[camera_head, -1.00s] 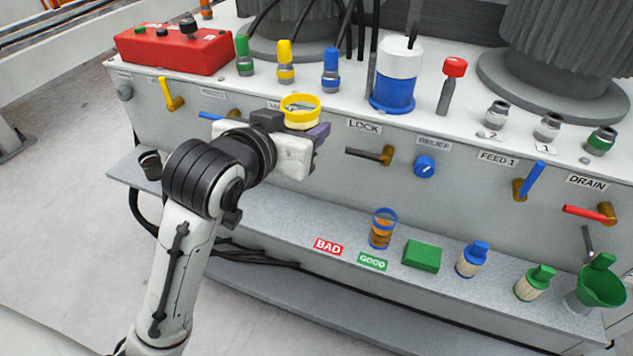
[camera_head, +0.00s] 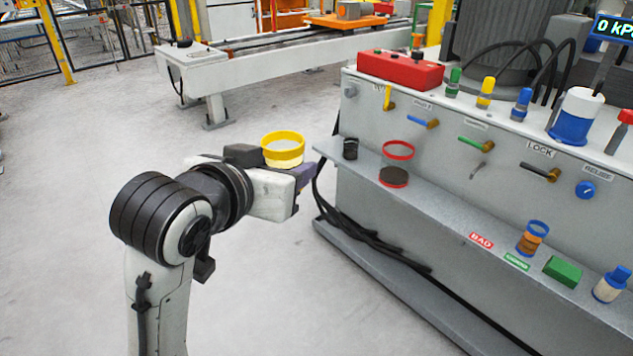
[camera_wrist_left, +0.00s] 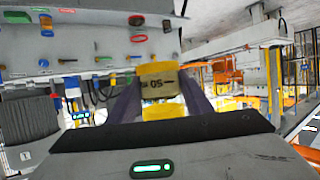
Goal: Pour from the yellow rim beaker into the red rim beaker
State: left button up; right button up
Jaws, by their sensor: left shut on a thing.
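The yellow rim beaker (camera_head: 283,152) is upright in my left gripper (camera_head: 286,172), left of the console and clear of the shelf. In the left wrist view the beaker (camera_wrist_left: 160,86) sits between the fingers, with an upside-down 50 mark on it; its contents cannot be made out. The red rim beaker (camera_head: 393,178) stands upright on the shelf, right of my left gripper and apart from it. It is clear, with something dark at its bottom. It also shows upside down in the left wrist view (camera_wrist_left: 137,21). My right gripper is out of view.
A small black cup (camera_head: 350,149) stands left of the red rim beaker. A blue rim beaker (camera_head: 530,238) with orange-brown contents, a green block (camera_head: 563,271) and a blue-capped bottle (camera_head: 610,286) stand farther right on the shelf (camera_head: 440,208). Valve handles stick out above it.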

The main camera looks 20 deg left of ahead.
aim_at(397, 157)
jog(key=z, duration=0.9)
jog(key=i, duration=1)
jog(key=u, duration=0.75)
jog(key=i, duration=0.6)
jog(key=u, duration=0.75)
